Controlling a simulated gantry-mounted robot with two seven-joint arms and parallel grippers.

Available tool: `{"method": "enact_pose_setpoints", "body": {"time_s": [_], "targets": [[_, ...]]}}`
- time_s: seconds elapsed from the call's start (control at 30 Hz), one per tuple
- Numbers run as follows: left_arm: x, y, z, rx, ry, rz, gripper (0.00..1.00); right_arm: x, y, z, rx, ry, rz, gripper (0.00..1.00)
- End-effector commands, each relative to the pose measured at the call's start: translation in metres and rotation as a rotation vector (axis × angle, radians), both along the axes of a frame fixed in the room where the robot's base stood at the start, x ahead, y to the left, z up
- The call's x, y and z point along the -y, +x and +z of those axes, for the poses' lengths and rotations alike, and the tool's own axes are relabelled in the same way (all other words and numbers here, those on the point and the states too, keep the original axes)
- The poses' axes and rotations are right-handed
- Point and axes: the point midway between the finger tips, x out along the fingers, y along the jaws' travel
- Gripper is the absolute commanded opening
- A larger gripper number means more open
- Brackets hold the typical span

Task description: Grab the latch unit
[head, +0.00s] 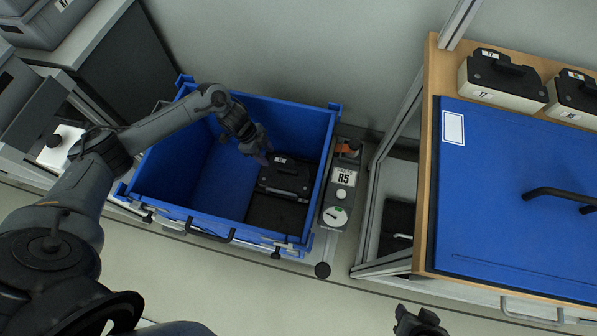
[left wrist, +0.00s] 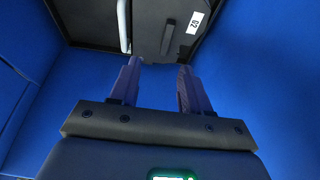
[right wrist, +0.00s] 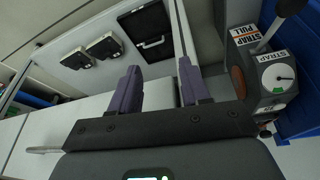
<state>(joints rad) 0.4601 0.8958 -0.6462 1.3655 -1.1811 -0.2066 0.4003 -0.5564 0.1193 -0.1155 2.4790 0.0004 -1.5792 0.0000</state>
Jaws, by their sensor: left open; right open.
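A black unit (head: 285,178) with a top handle and a small white label lies in the right part of the blue crate (head: 335,125); I take it for the latch unit. In the left wrist view the black unit (left wrist: 185,22) shows at the top, its label reading 02. My left gripper (head: 262,156) is inside the crate at the unit's upper left edge. In its wrist view the left fingers (left wrist: 157,78) are apart, just short of the unit, with nothing between them. My right gripper (head: 420,322) is at the bottom edge of the head view; its fingers (right wrist: 162,80) are apart and empty.
A dark flat area (head: 275,213) lies in the crate below the unit. A grey strap station (head: 338,195) labelled R5 stands against the crate's right side. A bench with a blue panel (head: 515,200) and more black-topped units (head: 503,75) is at right. The crate's left half is empty.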

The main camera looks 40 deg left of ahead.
Motion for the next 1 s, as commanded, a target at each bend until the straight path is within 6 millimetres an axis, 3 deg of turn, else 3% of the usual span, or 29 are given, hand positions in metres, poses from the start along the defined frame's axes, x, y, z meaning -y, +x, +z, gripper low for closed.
{"method": "enact_pose_setpoints", "body": {"time_s": [0.03, 0.13, 0.6, 0.8, 1.0], "targets": [[-0.001, 0.0, -0.012, 0.001, 0.0, 0.001, 0.47, -0.001, -0.004, -0.015, -0.011, 0.001, 0.001, 0.46], [-0.001, 0.001, -0.018, 0.0, 0.0, 0.002, 0.47, -0.003, -0.013, -0.027, -0.034, 0.003, 0.006, 0.46], [0.018, 0.009, -0.066, 0.001, -0.002, 0.001, 0.47, -0.002, -0.01, -0.05, -0.025, 0.003, 0.004, 0.46], [0.022, 0.011, -0.073, 0.002, 0.0, 0.002, 0.47, -0.002, -0.01, -0.055, -0.025, 0.003, 0.004, 0.46], [0.031, 0.018, -0.092, 0.002, 0.0, 0.002, 0.47, -0.002, -0.01, -0.072, -0.024, 0.003, 0.005, 0.46]]}}
